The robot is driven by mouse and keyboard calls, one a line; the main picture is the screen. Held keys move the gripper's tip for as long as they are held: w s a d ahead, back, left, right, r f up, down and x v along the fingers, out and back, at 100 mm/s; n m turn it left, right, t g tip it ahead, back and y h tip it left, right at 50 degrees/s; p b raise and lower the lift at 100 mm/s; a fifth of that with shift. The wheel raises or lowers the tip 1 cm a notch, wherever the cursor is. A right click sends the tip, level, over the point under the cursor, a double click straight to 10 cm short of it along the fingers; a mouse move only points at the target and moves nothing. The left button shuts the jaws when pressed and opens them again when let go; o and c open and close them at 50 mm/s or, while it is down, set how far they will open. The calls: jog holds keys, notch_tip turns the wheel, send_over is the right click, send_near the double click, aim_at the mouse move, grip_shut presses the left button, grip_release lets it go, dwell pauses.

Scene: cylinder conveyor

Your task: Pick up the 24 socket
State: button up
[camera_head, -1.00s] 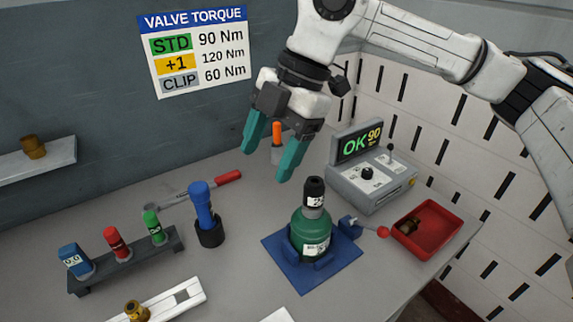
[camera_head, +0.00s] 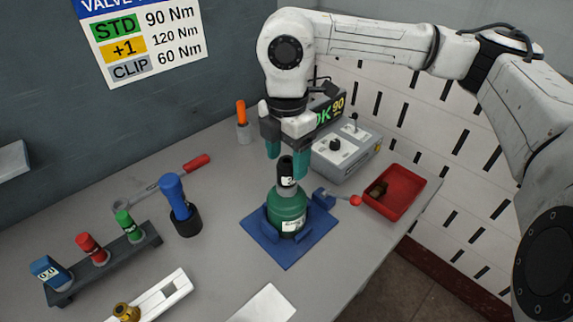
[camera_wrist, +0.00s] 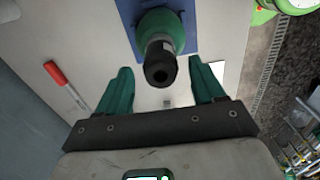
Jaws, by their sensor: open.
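The black socket (camera_head: 287,172) with a white label, its number only partly legible, stands upright on top of a green cylinder (camera_head: 286,208). The cylinder sits in a blue holder (camera_head: 285,255) on the bench. My gripper (camera_head: 287,158) has its two teal fingers pointing down at the socket's top, spread apart with nothing held. In the wrist view the socket (camera_wrist: 161,62) shows end-on between the open fingertips (camera_wrist: 160,70). I cannot tell whether the fingers reach down beside it.
The grey tester (camera_head: 345,150) and red tray (camera_head: 410,195) stand to the right. A blue tool in a black cup (camera_head: 184,215), a rack (camera_head: 110,265) of coloured sockets and a red-handled wrench (camera_head: 195,164) lie left. An orange-handled tool (camera_head: 241,115) stands behind.

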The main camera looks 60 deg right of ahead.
jog(key=shift+f, duration=1.15)
jog(key=shift+c, duration=0.5)
jog(key=c, duration=1)
